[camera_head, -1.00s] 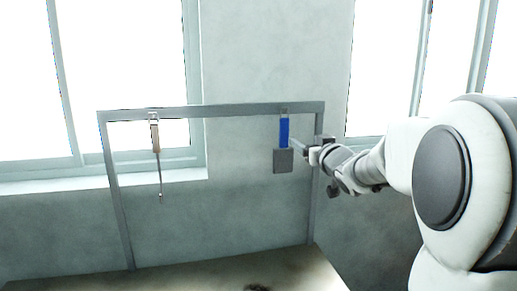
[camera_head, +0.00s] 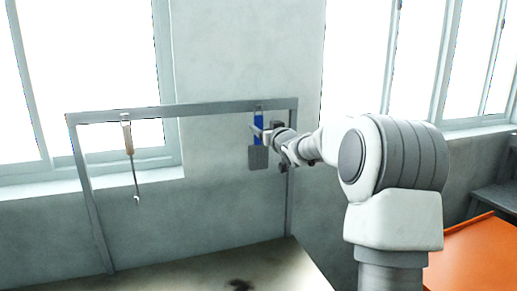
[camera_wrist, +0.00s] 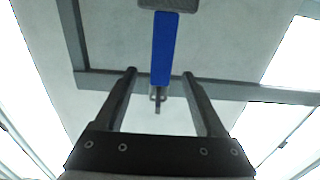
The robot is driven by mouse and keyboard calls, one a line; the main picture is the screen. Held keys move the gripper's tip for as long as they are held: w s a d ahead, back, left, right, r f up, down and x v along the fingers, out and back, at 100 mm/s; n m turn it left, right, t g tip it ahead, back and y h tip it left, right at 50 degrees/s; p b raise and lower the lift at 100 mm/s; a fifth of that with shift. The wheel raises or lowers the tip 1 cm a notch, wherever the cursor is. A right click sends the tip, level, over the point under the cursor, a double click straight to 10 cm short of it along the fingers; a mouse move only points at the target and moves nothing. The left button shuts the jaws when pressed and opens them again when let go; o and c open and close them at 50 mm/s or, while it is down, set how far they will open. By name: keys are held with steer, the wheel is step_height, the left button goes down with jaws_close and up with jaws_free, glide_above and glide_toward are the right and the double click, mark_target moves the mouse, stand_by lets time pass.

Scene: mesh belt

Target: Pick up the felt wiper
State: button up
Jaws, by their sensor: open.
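The felt wiper has a blue handle (camera_head: 258,124) and a grey rectangular pad (camera_head: 258,158). It hangs upright, pad down, from the right part of a grey metal frame's top bar. My gripper (camera_head: 263,134) is at the handle's height and overlaps it in the head view. The wrist view shows the blue handle (camera_wrist: 164,45) between the lines of my two open fingers (camera_wrist: 160,73), with the pad at the top edge. The fingers are apart and empty. I cannot tell whether the handle is fully between the fingertips.
The frame's top bar (camera_head: 190,111) runs above, and its right post (camera_head: 290,205) stands close beside the wiper. A hook tool with a tan handle (camera_head: 129,140) hangs at the left. An orange surface (camera_head: 475,260) is at the lower right. The middle of the frame is open.

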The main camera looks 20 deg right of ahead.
mark_target(259, 122)
steer(key=w+p, duration=0.1)
steer(key=w, duration=0.1)
steer(key=w+r+p, duration=0.1)
steer(key=w, duration=0.1)
steer(key=shift+a, duration=0.1)
steer(key=shift+w+f, duration=0.15)
steer(key=shift+w, duration=0.45)
jaws_close()
